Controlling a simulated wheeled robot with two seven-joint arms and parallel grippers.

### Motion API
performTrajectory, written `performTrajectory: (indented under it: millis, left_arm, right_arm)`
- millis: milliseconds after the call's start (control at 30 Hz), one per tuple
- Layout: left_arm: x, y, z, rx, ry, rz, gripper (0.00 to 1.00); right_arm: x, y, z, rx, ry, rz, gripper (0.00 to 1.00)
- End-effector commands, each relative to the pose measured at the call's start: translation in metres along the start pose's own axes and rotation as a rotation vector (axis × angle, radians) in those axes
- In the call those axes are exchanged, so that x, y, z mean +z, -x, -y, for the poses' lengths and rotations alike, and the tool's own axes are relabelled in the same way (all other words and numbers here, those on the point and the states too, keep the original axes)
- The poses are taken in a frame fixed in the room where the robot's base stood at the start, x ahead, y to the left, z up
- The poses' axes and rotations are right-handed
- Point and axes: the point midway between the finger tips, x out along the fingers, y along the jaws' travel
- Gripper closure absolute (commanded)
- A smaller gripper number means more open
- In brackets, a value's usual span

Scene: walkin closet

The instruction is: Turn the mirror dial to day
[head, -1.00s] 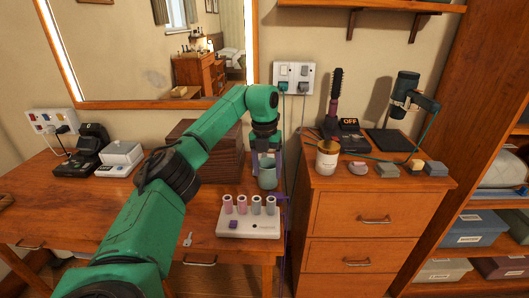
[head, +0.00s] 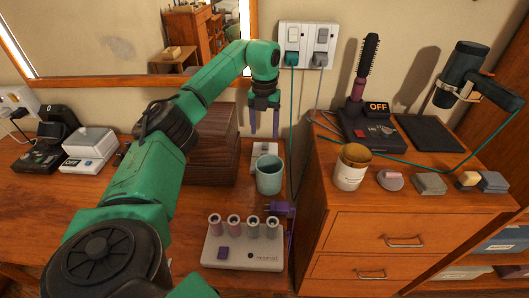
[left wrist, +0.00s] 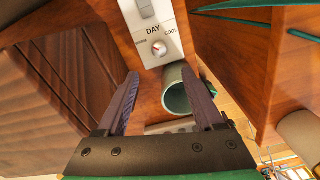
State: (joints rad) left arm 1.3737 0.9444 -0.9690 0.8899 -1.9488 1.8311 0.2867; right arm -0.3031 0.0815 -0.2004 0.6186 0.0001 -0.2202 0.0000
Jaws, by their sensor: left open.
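The mirror dial (left wrist: 158,48) is a small round knob on a white control box. The box shows in the head view (head: 265,149) on the dresser, just behind a grey-green mug. In the left wrist view "DAY" is printed above the knob and "COOL" at its right; the left label is hard to read. I cannot tell for sure where the knob points. My left gripper (head: 264,122) is open and empty, pointing down above the box. Its purple fingers (left wrist: 162,108) are apart, with the dial beyond their tips. My right gripper is not in view.
The mug (head: 269,174) stands close to the box. A brown slatted box (head: 208,150) is at its left and a curler base (head: 242,248) in front. The drawer cabinet (head: 375,235) rises at the right. Cords hang from the wall outlet (head: 306,46). The mirror (head: 120,45) is behind.

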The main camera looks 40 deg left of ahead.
Motion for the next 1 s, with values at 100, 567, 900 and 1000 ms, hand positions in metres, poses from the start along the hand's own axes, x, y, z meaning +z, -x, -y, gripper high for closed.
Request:
performTrajectory:
  millis: [100,567,900,1000]
  left_arm:
    - [-0.001,-0.035,-0.001,0.003,0.0,-0.006,0.31]
    - [0.0,-0.112,0.0,0.0,-0.001,0.0,0.31]
    - [0.0,-0.112,0.0,0.0,0.0,0.0,0.88]
    - [0.0,-0.111,0.0,0.0,0.0,0.0,1.0]
  right_arm:
    - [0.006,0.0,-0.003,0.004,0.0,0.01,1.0]
    - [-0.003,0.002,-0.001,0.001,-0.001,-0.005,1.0]
    - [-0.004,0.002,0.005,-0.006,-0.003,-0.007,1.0]
    - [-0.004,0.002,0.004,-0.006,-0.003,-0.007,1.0]
